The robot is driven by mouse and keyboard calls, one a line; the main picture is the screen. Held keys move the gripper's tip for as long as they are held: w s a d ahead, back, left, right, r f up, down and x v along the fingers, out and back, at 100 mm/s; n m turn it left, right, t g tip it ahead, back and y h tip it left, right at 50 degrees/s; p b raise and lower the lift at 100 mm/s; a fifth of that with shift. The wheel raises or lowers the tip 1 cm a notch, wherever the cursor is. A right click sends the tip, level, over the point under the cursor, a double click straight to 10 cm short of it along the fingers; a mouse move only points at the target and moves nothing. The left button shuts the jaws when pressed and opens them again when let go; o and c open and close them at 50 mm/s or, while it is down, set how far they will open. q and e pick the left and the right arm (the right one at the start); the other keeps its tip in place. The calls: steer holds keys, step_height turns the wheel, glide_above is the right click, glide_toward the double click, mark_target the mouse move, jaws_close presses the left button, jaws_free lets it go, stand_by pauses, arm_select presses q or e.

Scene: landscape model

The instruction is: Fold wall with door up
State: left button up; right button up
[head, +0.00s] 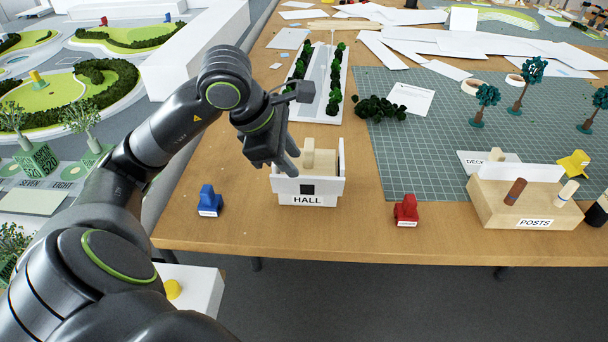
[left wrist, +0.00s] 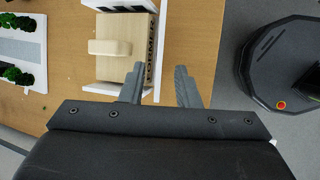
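The white card model marked HALL (head: 326,187) stands near the table's front edge. Its front wall has a dark square opening and looks upright or nearly so; its exact tilt is unclear. In the left wrist view this front wall (left wrist: 161,45) shows as a narrow white strip. Beside it is a wooden block marked FORMER (left wrist: 115,68), with a pale handle on top. My left gripper (head: 291,160) is over the model's left end. In the left wrist view its fingers (left wrist: 158,88) are apart, one on each side of the strip's end; contact is unclear. My right gripper is out of view.
A blue piece (head: 209,202) stands left of the model and a red piece (head: 406,210) right of it. A wooden POSTS block (head: 490,205) is further right. A white street strip with green shrubs (head: 321,85) lies behind. Bare table surrounds the model.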

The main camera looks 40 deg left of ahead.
mark_target(305, 177)
arm_select(q)
steer(key=x, duration=0.4)
steer(key=shift+w+d+f+b, duration=0.1)
steer(key=shift+f+b, duration=0.25)
steer(key=shift+x, duration=0.95)
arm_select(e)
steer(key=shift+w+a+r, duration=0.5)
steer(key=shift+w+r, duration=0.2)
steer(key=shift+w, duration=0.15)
arm_select(q)
jaws_close()
